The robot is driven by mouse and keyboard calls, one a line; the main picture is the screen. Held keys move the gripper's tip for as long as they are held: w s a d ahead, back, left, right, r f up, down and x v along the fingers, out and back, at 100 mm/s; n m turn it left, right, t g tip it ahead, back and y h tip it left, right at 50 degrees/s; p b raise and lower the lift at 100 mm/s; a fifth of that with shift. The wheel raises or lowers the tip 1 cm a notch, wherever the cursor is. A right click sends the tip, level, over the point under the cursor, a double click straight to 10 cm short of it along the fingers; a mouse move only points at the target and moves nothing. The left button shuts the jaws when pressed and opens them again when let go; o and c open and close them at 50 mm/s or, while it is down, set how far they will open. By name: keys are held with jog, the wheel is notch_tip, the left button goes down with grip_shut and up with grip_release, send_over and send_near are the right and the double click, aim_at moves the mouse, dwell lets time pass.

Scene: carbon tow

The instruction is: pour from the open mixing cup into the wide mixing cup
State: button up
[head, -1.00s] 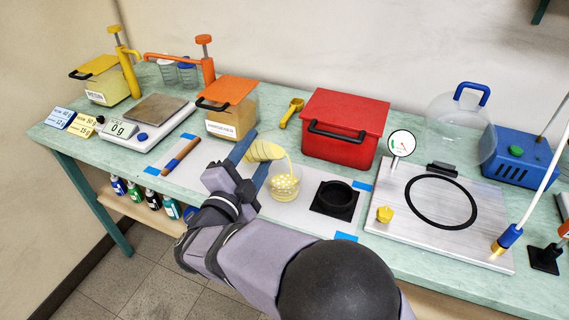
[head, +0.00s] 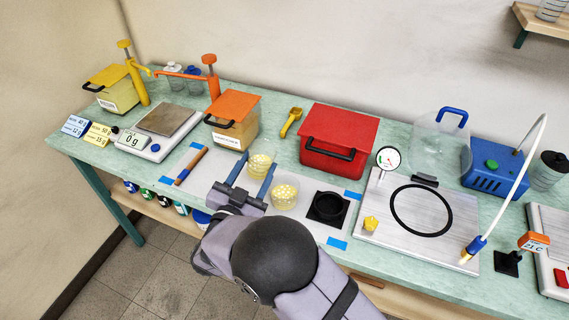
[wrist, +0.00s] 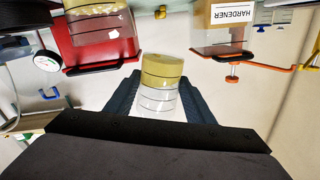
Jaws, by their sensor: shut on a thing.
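The open mixing cup (head: 261,166) is clear with yellow liquid in it. It stands nearly upright between the blue fingers of my gripper (head: 256,173), which is shut on it. In the wrist view, turned upside down, the cup (wrist: 161,88) sits between both fingers, yellow at its bottom end and clear toward its rim. The wide mixing cup (head: 284,195) stands on the pale mat just right of my gripper, holding bubbly yellow liquid. It also shows in the wrist view (wrist: 97,30), cut by the frame edge. No stream shows between the cups.
A red box (head: 338,140) stands behind the cups, with an orange-lidded hardener box (head: 232,122) to its left. A black square holder (head: 328,207) and a metal plate (head: 393,230) with a gauge lie to the right.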

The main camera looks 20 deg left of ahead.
jog(key=shift+a+n+p, duration=0.45)
jog(key=shift+n, duration=0.45)
jog(key=shift+a+f, duration=0.1)
jog(key=shift+f, duration=0.15)
jog(key=shift+r, duration=0.1)
jog(key=shift+r+n+p, duration=0.6)
jog(key=shift+r+p, duration=0.65)
jog(key=shift+r, duration=0.2)
jog(key=shift+f, duration=0.1)
